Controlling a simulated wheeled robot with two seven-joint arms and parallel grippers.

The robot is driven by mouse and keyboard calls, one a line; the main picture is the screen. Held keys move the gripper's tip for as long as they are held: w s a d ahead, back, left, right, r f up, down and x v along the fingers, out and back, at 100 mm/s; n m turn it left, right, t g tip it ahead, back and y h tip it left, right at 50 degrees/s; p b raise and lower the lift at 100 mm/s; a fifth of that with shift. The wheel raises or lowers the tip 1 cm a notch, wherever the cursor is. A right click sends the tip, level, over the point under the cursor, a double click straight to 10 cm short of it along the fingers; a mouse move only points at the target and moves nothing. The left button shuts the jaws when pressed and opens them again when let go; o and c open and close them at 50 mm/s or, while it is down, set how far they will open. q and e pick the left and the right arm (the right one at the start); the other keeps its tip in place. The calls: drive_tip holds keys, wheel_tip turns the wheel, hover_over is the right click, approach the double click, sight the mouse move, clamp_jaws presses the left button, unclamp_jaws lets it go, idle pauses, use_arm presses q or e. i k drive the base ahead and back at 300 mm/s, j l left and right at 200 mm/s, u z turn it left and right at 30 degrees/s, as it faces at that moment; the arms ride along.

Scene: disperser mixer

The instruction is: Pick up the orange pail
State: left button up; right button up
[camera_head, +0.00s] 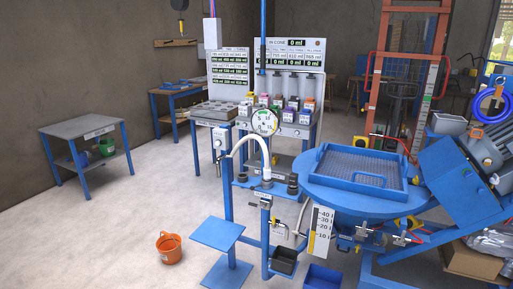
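The orange pail (169,249) stands upright on the pale floor in the lower left middle of the head view. Its top is open and a thin handle lies along its rim. A small pale label shows on its side. Neither of my grippers shows in this view.
A blue stand with a flat blue plate (217,234) is just right of the pail. The blue mixer (462,178) fills the right. The floor left of the pail is clear.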

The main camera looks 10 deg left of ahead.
sight(168, 245)
drive_tip(key=i+j+u, duration=0.1)
drive_tip(key=i+u, duration=0.35)
drive_tip(key=i, duration=0.35)
drive_tip(key=i+l+u, duration=0.15)
drive_tip(key=i+u, duration=0.3)
drive_tip(key=i, duration=0.35)
